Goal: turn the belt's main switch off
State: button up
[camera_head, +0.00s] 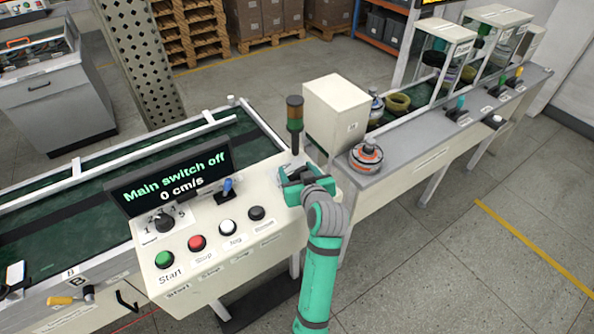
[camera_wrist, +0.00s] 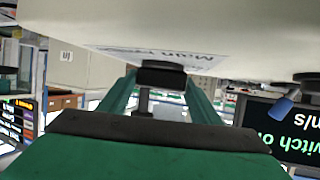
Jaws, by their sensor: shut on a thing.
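The belt's control panel (camera_head: 210,240) is a cream console with a display (camera_head: 172,182) that reads "Main switch off" and "0 cm/s". My gripper (camera_head: 298,176) is at the panel's upper right corner and hides the main switch in the head view. In the wrist view my green fingers (camera_wrist: 162,88) are closed around the black handle of the main switch (camera_wrist: 160,74). A label starting with "Main" shows just above it, upside down. The exact angle of the handle is hard to tell.
A blue-tipped lever (camera_head: 227,188), a black knob (camera_head: 164,222) and green, red, white and black buttons (camera_head: 196,243) sit left of my gripper. A stack light (camera_head: 294,115) and a white box (camera_head: 335,110) stand close behind it. Floor at the lower right is clear.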

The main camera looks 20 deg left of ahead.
jog(key=shift+n+g+y, duration=1.3)
jog(key=shift+n+y, duration=0.3)
jog(key=o, duration=1)
jog(key=v, duration=1)
jog(key=shift+s+d+r, duration=0.15)
jog(key=shift+d+r, duration=0.1)
jog(key=shift+d, duration=0.05)
jog(key=shift+s+d, duration=0.1)
